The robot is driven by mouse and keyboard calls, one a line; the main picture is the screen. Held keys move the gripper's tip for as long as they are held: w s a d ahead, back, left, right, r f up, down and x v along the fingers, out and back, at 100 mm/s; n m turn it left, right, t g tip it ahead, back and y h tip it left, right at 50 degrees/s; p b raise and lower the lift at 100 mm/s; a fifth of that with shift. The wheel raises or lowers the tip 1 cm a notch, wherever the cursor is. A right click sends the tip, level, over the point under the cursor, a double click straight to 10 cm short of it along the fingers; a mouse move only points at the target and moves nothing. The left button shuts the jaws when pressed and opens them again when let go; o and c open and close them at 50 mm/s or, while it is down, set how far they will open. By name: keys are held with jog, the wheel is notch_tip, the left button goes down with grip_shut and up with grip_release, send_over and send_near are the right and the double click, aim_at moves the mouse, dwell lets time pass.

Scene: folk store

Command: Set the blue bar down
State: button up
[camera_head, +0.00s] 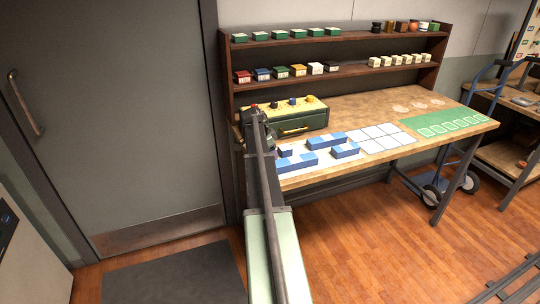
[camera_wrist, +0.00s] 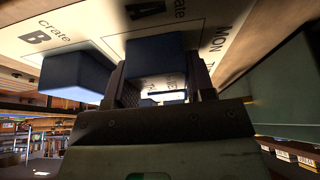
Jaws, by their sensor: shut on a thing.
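In the wrist view, my gripper (camera_wrist: 160,85) is shut on a blue bar (camera_wrist: 155,52), which sits between its two dark fingers. The white mat (camera_wrist: 105,25) with printed lettering, including "Crate A" and "Crate B", lies beyond the bar. I cannot tell whether the held bar touches the mat. Another blue bar (camera_wrist: 75,75) is beside the left finger, apart from it. In the head view, several blue bars lie on or over the white mat (camera_head: 311,152), one of them a long bar (camera_head: 326,140). My arm hides the fingertips there.
A green box with a yellow top (camera_head: 295,112) stands behind the mat. A white grid (camera_head: 377,138) and a green card (camera_head: 447,122) lie to the right on the workbench (camera_head: 355,105). A two-tier shelf (camera_head: 340,70) of small boxes stands at the back.

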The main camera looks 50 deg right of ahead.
notch_tip(320, 180, up, 20)
jog(key=p, duration=2)
jog(key=shift+s+d, duration=0.1)
